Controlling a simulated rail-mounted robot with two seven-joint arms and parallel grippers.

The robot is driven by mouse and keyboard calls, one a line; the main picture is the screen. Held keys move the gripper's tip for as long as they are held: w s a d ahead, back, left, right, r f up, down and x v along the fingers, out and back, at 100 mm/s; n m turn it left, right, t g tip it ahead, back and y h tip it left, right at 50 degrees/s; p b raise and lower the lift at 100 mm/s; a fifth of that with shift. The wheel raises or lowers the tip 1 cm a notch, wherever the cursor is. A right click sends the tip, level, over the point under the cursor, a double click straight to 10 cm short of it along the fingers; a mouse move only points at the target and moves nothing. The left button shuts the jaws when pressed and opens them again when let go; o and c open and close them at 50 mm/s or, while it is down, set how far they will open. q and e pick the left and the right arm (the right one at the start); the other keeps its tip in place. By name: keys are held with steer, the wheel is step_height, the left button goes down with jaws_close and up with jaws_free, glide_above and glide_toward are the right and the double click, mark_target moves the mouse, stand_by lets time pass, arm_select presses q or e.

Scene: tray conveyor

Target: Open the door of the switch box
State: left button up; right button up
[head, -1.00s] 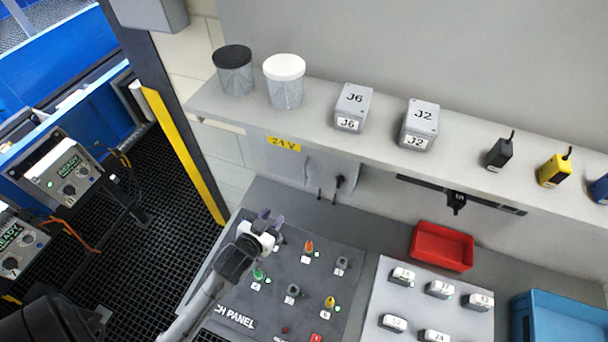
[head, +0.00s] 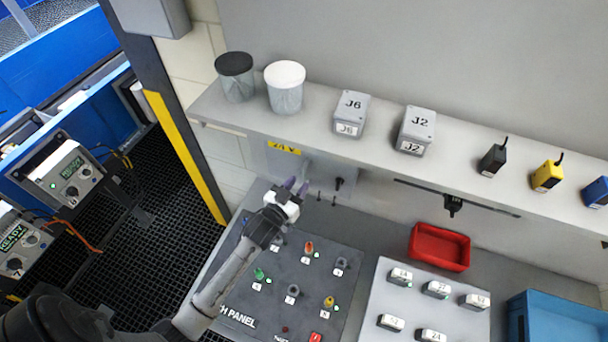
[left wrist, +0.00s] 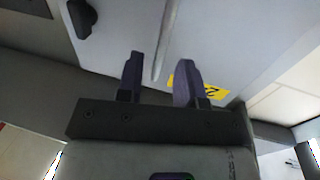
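The switch box (head: 328,172) is a grey box under the shelf with a yellow label (head: 284,148); its door looks shut. In the left wrist view the door (left wrist: 225,35) fills much of the top, with a pale upright handle bar (left wrist: 165,40), a black knob (left wrist: 82,18) and the yellow label (left wrist: 198,82). My left gripper (head: 296,187) is in front of the box's lower part. It is open, and in the left wrist view its two fingers (left wrist: 158,80) are apart, with the handle bar's end between them. I cannot tell whether they touch it. My right gripper is not in view.
The shelf (head: 245,120) above the box carries two jars, grey boxes and small devices. Below lie a dark switch panel (head: 235,300), a white panel (head: 385,285), a red tray (head: 440,265) and a blue bin (head: 545,305). A yellow-edged post (head: 185,155) stands left.

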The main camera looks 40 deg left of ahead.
mark_target(304, 178)
arm_select(q)
steer(key=shift+w+a, duration=0.2)
steer(key=shift+w, duration=1.6)
steer(key=shift+c, duration=0.2)
jaws_close()
